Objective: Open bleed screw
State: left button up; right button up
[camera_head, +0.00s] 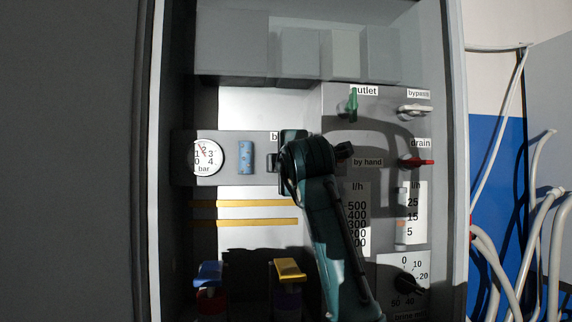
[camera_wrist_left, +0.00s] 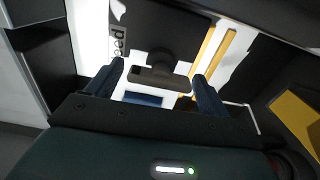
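The bleed screw (camera_wrist_left: 160,77) shows in the left wrist view as a dark crossbar on a round stem, beside a white label ending in "eed". My left gripper (camera_wrist_left: 158,70) has one finger on each side of the crossbar, with a small gap visible at each end. In the head view my left gripper (camera_head: 282,162) is at the grey block under the partly covered "b…" label (camera_head: 274,137). The gripper and dark green arm hide most or all of the screw there. My right gripper is in neither view.
A pressure gauge (camera_head: 208,157) and a blue cylinder (camera_head: 246,157) sit left of the gripper. A green outlet handle (camera_head: 353,104), a grey bypass handle (camera_head: 415,110) and a red drain handle (camera_head: 417,162) are to the right. Blue (camera_head: 209,273) and yellow (camera_head: 289,269) handles are below.

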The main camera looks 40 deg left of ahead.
pick_arm(q)
jog(key=shift+o, duration=0.2)
jog(key=b+v, duration=0.3)
jog(key=v, duration=1)
jog(key=shift+d+b, duration=0.15)
jog(key=shift+b, duration=0.25)
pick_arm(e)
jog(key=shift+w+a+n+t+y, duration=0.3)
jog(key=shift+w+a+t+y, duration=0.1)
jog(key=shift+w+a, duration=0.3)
pick_arm(q)
jog(key=shift+r, duration=0.1)
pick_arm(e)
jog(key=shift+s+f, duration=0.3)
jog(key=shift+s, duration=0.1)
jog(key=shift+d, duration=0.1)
